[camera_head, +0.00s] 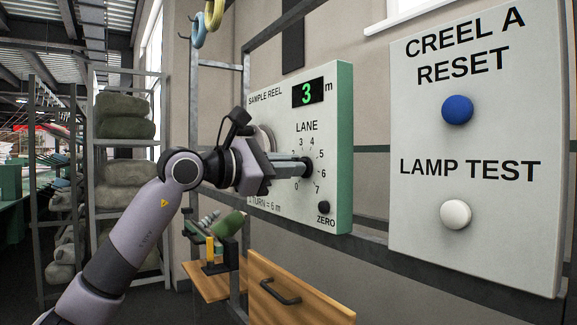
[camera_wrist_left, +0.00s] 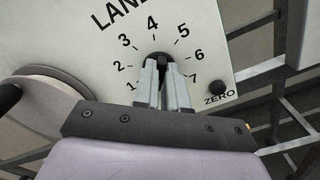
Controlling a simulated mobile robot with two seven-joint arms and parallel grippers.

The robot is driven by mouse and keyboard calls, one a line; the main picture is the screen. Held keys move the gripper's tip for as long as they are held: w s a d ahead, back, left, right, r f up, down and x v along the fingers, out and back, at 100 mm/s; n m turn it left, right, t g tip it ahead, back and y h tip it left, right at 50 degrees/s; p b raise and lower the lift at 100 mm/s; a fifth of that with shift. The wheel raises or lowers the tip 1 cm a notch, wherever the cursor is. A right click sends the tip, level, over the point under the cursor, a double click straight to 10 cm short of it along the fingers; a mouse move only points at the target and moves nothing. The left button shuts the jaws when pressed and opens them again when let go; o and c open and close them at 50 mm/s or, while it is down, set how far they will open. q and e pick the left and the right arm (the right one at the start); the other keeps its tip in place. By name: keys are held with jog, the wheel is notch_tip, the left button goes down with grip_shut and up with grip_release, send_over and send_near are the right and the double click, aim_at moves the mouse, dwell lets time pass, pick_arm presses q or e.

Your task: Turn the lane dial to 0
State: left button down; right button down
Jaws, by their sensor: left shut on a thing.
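The black lane dial (camera_head: 309,165) sits on the sample reel panel (camera_head: 338,110), ringed by numerals, with 0 at its lower left in the head view. My left gripper (camera_head: 300,168) is shut on the dial, its fingers reaching straight in to the panel. In the left wrist view the fingertips (camera_wrist_left: 165,68) cover most of the dial (camera_wrist_left: 160,56), below the 4. The 0 is hidden there, and I cannot tell which numeral the dial points to. My right gripper is in neither view.
The panel's green display (camera_head: 308,93) reads 3 m. A black ZERO button (camera_head: 323,207) is just below the dial. A reel crank disc (camera_wrist_left: 45,88) is beside the gripper. To the right is a panel with blue (camera_head: 457,110) and white (camera_head: 456,215) buttons. A wooden drawer (camera_head: 300,293) is below.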

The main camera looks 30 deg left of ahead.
pick_arm(q)
jog(key=c, duration=1.2)
grip_release()
jog(key=b+v, duration=0.2)
jog(key=v, duration=0.5)
